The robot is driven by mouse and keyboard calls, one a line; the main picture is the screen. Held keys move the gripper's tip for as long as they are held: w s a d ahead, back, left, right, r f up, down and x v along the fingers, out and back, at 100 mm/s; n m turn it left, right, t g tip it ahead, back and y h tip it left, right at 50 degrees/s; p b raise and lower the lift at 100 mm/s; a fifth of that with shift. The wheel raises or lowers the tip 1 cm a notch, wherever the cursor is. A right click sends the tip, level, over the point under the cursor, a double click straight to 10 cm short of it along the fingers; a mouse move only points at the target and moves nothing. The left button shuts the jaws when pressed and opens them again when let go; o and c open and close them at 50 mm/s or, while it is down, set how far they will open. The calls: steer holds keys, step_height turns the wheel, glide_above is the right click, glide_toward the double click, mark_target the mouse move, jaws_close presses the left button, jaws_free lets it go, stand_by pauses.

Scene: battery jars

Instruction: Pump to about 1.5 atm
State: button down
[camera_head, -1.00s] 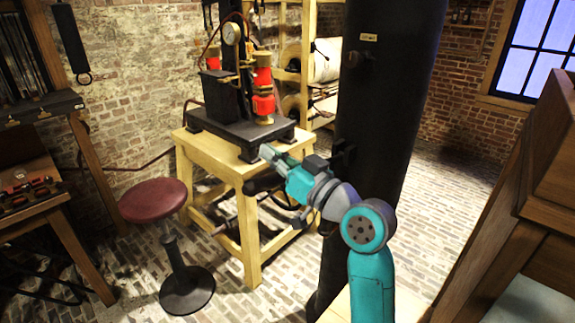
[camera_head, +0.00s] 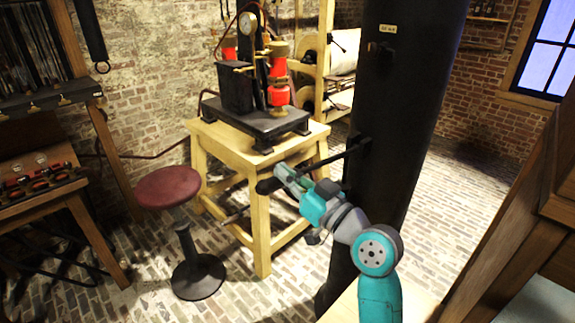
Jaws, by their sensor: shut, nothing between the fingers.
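A round pressure gauge (camera_head: 248,25) with a pale dial stands on the black apparatus on the wooden table; its reading is too small to tell. A black lever (camera_head: 325,162) reaches left from the dark column (camera_head: 392,110) and ends in a thicker dark grip (camera_head: 267,187). My gripper (camera_head: 280,172) is shut and empty. Its fingertips appear right by the lever near the grip, in front of the table; I cannot tell whether they touch it.
The apparatus with red parts (camera_head: 278,90) stands on a black base on the wooden table (camera_head: 215,140). A red stool (camera_head: 168,187) stands to the left. A tool bench (camera_head: 50,200) is at far left, wooden furniture (camera_head: 500,220) at right. Brick floor lies between.

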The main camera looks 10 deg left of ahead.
step_height(320, 180, down, 10)
steer(key=n, duration=0.2)
steer(key=shift+s+a+f+n+g, duration=0.15)
steer(key=shift+s+a+n+g, duration=0.1)
steer(key=shift+s+n+g, duration=0.05)
